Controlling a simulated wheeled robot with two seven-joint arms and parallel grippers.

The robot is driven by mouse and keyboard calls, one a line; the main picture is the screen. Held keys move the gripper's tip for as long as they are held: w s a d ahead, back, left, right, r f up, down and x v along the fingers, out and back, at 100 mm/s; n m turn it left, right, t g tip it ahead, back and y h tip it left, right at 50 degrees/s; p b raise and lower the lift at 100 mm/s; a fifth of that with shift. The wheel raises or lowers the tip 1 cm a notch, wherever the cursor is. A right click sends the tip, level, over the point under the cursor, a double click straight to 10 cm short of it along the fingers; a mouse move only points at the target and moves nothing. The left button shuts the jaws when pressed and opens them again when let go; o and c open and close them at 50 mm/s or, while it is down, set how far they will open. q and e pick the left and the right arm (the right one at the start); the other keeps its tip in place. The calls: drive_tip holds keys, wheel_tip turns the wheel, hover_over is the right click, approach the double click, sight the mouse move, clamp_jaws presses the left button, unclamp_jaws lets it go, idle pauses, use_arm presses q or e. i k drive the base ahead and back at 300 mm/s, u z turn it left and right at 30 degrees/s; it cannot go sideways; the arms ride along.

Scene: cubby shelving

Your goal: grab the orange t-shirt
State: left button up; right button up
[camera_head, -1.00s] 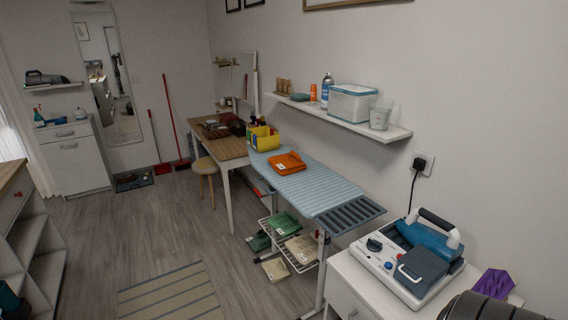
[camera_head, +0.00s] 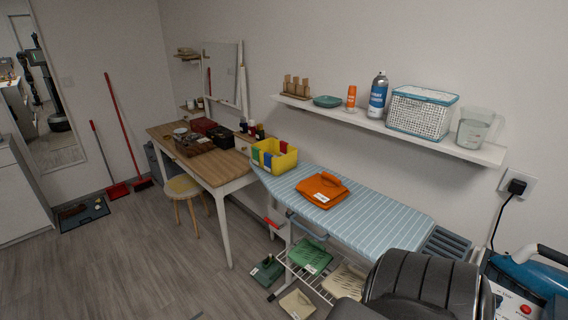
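The orange t-shirt (camera_head: 321,187) lies folded, with a small white label, on the blue striped ironing board (camera_head: 371,215) in the middle of the head view. It is beside a yellow bin. A black, rounded arm part of mine fills the bottom right and hides part of the board's near end. Neither of my grippers shows in this view, so nothing can be seen of what they hold.
A yellow bin (camera_head: 274,156) stands at the board's far end. A wooden table (camera_head: 225,167) and stool (camera_head: 183,187) are left of it. A wall shelf (camera_head: 379,127) hangs above the board. Folded green clothes (camera_head: 309,255) lie below.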

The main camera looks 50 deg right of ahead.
sight(324, 190)
drive_tip(key=i, duration=2)
drive_tip(key=z, duration=2.8)
